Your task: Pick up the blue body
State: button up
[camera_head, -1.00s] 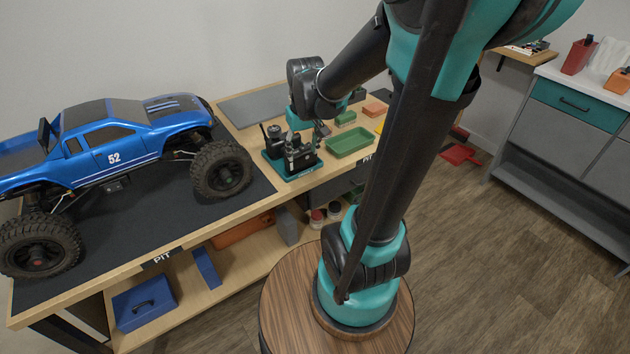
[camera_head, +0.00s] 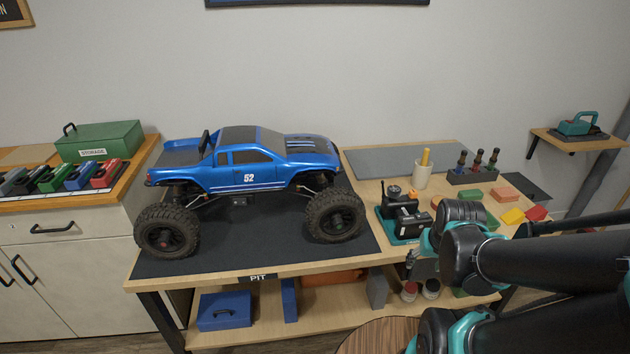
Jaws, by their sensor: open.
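The blue body (camera_head: 255,165) is a pickup-truck shell with a white 52 on its door and dark roof and hood panels. It sits upright on the crawler's chassis, above big black wheels (camera_head: 335,215), on the black mat of the pit bench. My gripper (camera_head: 411,264) is at the right, beyond the truck's front end, near the bench's front edge. It is open and apart from the body. Its fingers are small and partly hidden by my arm.
A dark and teal device (camera_head: 402,218) stands on the bench between truck and arm. A pen cup (camera_head: 423,172), bottle rack (camera_head: 478,175) and coloured blocks lie behind my arm. A storage cabinet (camera_head: 75,240) with a green box (camera_head: 100,140) stands left. The mat (camera_head: 265,245) before the truck is clear.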

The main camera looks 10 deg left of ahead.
aim_at(235, 159)
jog(key=l+u, duration=0.1)
jog(key=u, duration=0.35)
jog(key=l+u, duration=0.1)
jog(key=u, duration=0.75)
